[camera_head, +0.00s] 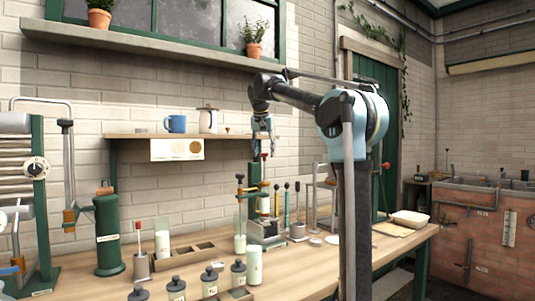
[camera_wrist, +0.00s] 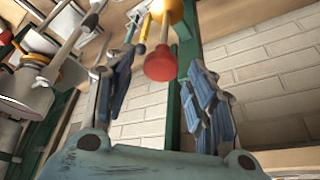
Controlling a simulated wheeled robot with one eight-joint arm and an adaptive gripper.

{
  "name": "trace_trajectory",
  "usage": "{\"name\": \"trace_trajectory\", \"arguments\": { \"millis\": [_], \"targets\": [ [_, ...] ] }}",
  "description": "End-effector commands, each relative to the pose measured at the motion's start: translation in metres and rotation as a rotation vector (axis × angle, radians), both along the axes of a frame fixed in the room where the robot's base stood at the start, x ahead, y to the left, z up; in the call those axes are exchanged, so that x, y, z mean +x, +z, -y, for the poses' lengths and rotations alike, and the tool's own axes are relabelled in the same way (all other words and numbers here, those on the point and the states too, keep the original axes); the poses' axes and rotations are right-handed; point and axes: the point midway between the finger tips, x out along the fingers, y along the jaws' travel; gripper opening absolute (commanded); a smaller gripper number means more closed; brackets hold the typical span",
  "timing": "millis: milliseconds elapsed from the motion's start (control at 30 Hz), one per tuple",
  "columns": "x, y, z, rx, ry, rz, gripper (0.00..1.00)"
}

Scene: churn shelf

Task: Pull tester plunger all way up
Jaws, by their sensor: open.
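The tester (camera_head: 268,232) stands on the bench in the head view, a green upright with brass fittings on a grey base. A red knob (camera_head: 264,157), apparently the plunger's top, shows at its upper end, just under my gripper (camera_head: 263,148). In the wrist view the red knob (camera_wrist: 160,64) lies between the two blue-grey fingers of my gripper (camera_wrist: 162,95), with an orange-yellow part beyond it. The fingers are open, with a gap visible on both sides of the knob. The tester's green post (camera_wrist: 186,60) rises close by the right finger. How far up the plunger is cannot be told.
Tools with coloured handles (camera_head: 287,207) stand just right of the tester. A wooden shelf (camera_head: 125,136) with a blue mug (camera_head: 175,124) is left of my gripper. White jars (camera_head: 254,265), a wooden tray (camera_head: 200,250) and a green cylinder (camera_head: 108,235) crowd the bench.

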Motion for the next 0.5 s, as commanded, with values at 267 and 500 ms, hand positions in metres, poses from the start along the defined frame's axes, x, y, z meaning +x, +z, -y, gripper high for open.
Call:
{"name": "trace_trajectory", "arguments": {
  "millis": [267,500],
  "targets": [
    [-0.010,0.026,-0.002,0.000,0.001,-0.001,0.50],
    [-0.025,0.066,-0.006,0.000,0.001,0.000,0.50]
  ]
}}
